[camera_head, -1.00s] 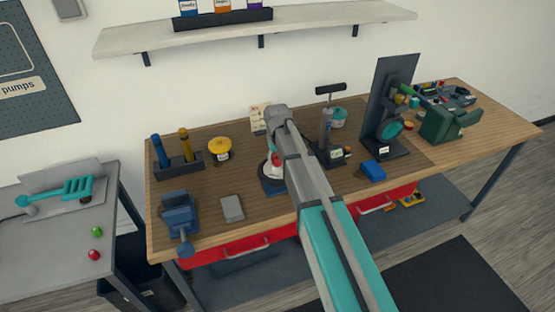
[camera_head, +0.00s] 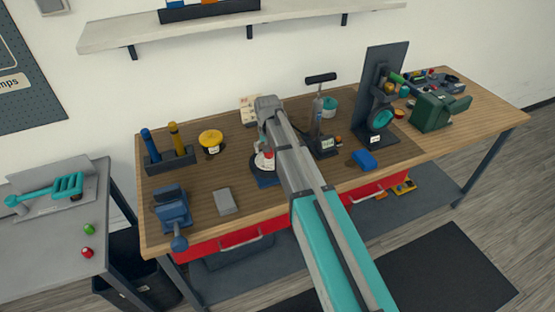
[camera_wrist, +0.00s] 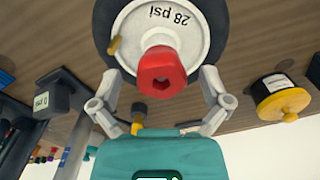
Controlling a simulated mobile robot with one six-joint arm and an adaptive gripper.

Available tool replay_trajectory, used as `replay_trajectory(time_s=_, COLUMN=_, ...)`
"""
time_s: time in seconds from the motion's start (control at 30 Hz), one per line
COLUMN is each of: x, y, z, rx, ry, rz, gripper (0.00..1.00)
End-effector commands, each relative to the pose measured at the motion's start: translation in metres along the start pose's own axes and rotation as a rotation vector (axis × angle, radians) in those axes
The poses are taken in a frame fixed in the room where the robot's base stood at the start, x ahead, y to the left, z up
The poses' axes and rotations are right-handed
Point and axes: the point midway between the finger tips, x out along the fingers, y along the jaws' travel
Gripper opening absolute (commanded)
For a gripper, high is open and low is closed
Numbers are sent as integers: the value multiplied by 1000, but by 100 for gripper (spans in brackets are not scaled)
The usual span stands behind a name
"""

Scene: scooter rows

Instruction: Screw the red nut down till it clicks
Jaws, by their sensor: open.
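How far the nut is screwed down I cannot tell. My gripper (camera_wrist: 160,84) is open, with one grey finger on each side of the nut and gaps between. In the head view the red nut (camera_head: 267,154) and the wheel (camera_head: 256,164) are partly hidden by my arm.
A yellow-topped pot (camera_head: 210,138) and a holder with blue and yellow handles (camera_head: 170,158) stand to the left. A pump with a display (camera_head: 325,144) stands right of my arm. A blue vise (camera_head: 172,209) and a grey block (camera_head: 225,201) are near the front edge.

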Motion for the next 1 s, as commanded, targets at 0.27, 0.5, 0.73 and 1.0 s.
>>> replay_trajectory(time_s=0.27, x=0, y=0, z=0, rx=-49, ry=0, rz=0, gripper=97)
replay_trajectory(time_s=0.5, x=0, y=0, z=0, rx=-169, ry=0, rz=0, gripper=97)
replay_trajectory(time_s=0.73, x=0, y=0, z=0, rx=-322, ry=0, rz=0, gripper=97)
replay_trajectory(time_s=1.0, x=0, y=0, z=0, rx=-504, ry=0, rz=0, gripper=97)
